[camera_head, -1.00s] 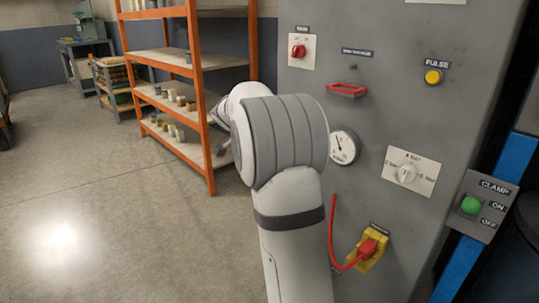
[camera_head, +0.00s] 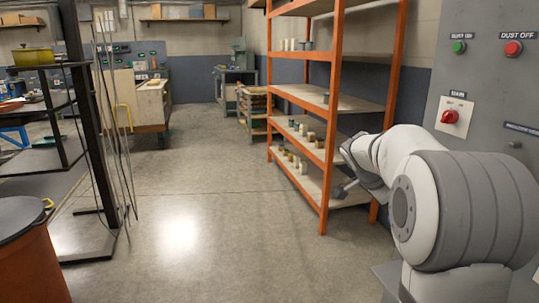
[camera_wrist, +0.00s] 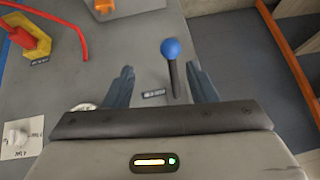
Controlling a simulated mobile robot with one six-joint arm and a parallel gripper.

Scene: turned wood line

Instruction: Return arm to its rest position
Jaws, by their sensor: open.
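My arm (camera_head: 460,205) is folded at the right of the head view, in front of a grey machine panel. My gripper (camera_wrist: 160,82) is open and empty in the wrist view, its two dark fingers apart. A lever with a blue ball knob (camera_wrist: 171,48) stands on the grey surface beyond the fingers and shows between them. I cannot tell how far it is from the fingertips. In the head view my gripper (camera_head: 347,189) is small, partly hidden by the arm, and shows in front of the orange shelf rack.
The orange shelf rack (camera_head: 325,150) stands close beside the arm. The panel carries a red rotary switch (camera_head: 450,117) and a red button (camera_head: 513,48). A red cable (camera_wrist: 72,40) and yellow fitting (camera_wrist: 33,37) show in the wrist view. The floor (camera_head: 200,210) is clear in the middle.

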